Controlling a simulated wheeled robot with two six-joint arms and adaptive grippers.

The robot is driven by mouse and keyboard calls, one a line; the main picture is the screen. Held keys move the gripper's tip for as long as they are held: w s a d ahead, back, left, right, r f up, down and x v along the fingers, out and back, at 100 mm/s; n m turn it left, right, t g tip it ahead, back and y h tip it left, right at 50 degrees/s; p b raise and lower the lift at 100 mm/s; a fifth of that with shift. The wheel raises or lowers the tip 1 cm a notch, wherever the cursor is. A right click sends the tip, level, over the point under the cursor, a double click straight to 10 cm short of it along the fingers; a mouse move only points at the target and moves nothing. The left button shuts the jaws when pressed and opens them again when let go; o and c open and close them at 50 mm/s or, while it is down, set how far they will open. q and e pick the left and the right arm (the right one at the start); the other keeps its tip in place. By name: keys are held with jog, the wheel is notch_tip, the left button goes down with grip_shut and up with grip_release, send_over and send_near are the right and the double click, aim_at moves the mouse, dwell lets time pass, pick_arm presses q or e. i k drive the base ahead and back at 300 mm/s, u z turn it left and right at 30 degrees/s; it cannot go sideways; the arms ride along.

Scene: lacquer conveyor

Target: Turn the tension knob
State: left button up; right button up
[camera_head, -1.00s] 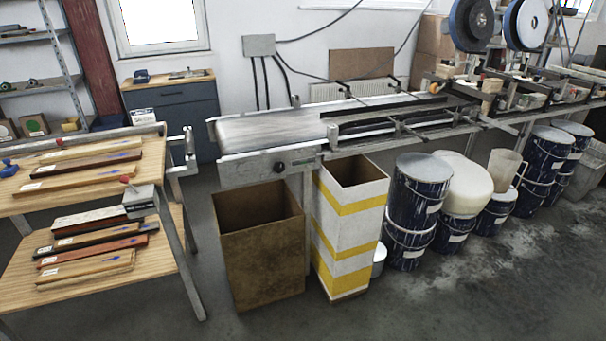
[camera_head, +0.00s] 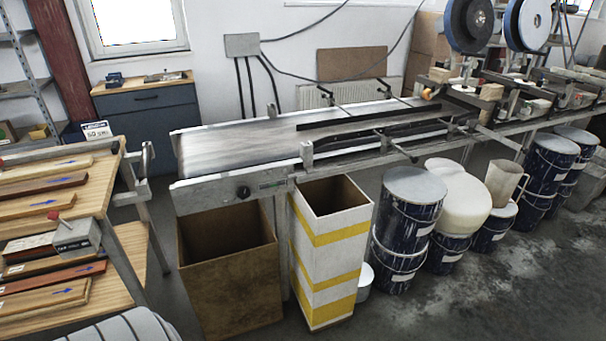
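A small round black knob (camera_head: 243,191) sits on the grey side plate (camera_head: 215,192) of the conveyor, near its left end. The knob's face is toward me, but its marks are too small to read. The conveyor belt (camera_head: 240,143) is bare and grey at this end. A small orange knob-like part (camera_head: 427,93) shows farther right along the line. Neither gripper is in view, so nothing shows at the black knob.
A brown open bin (camera_head: 232,297) and a white bin with yellow bands (camera_head: 325,258) stand under the conveyor, below the knob. Paint drums (camera_head: 406,222) stand to the right. A wooden rack (camera_head: 120,240) with lacquered boards stands at left. Dark floor at lower right is clear.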

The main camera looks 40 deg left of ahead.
aim_at(244, 192)
jog(key=z, duration=0.1)
jog(key=i, duration=0.95)
jog(key=u, duration=1.05)
jog(key=i, duration=0.55)
jog(key=u, duration=0.6)
